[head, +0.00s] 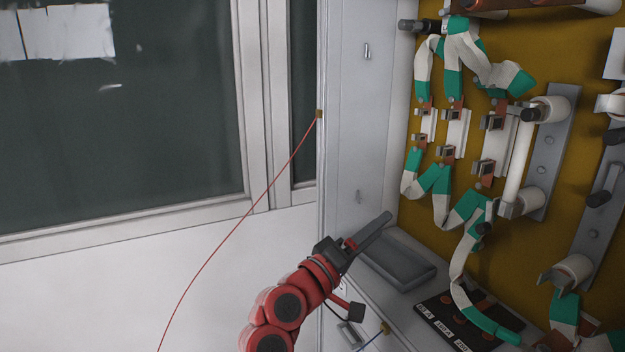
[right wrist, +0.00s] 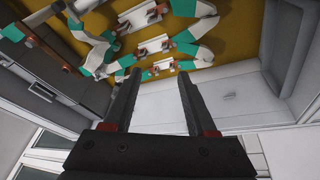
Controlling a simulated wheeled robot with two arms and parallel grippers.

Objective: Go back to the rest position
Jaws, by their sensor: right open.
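My right gripper (head: 384,218) is at the end of the red arm in the lower middle of the head view. It points up and right towards the cabinet, in front of its grey side wall (head: 360,130). In the right wrist view its two dark fingers (right wrist: 159,76) are apart with nothing between them. Small white fuse holders (right wrist: 150,46) on the ochre back panel lie beyond the fingertips. My left gripper is not in view.
Green-and-white cables (head: 453,70) run between fuse holders (head: 455,133) on the ochre panel. A grey tray (head: 402,281) and a black labelled block (head: 440,312) are at the cabinet bottom. A thin red wire (head: 222,232) hangs at left, before a window (head: 120,120).

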